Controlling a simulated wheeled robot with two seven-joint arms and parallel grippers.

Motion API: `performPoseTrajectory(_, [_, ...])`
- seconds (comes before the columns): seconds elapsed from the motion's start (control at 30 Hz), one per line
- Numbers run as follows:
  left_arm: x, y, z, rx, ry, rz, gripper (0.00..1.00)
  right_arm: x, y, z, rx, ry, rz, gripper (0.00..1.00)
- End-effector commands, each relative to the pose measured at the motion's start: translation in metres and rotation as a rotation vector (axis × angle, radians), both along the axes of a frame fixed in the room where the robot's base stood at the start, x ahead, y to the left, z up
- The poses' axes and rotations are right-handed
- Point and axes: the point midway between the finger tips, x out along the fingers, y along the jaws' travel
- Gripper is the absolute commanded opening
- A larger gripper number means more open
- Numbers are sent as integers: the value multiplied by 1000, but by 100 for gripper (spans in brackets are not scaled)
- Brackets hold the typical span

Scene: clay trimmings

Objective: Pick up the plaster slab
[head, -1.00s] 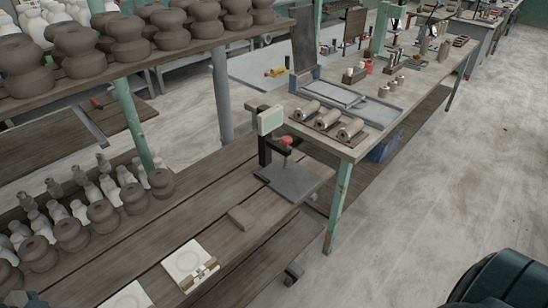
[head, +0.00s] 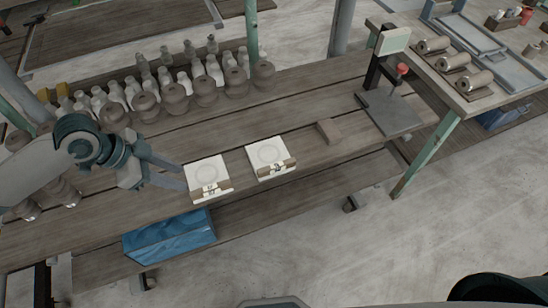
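The left slab (head: 205,172) and the right slab (head: 266,152) each have a small brown and white piece across the front edge. My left gripper (head: 183,176) is just left of the left slab, its two fingers spread and pointing at it. Nothing shows between the fingers, and I cannot tell whether a fingertip touches the slab. My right gripper is not in view.
Rows of dark clay pots (head: 206,92) and white bottles (head: 130,92) stand behind. A small brown block (head: 329,131) and a stand with a grey plate (head: 392,112) are to the right. A blue crate (head: 170,238) is on the lower shelf.

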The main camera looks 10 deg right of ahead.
Motion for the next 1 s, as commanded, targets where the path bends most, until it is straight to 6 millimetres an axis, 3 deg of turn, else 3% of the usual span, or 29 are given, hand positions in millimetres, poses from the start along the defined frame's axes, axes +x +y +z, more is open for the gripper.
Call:
performPoseTrajectory(0.63, [-2,-6,-4,-3,-3,-2,32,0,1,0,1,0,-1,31])
performPoseTrajectory(0.77, [-9,-19,-13,-12,-9,-4,32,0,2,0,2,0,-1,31])
performPoseTrajectory(1.0, [-29,-59,-39,-48,-37,41,32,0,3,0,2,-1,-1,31])
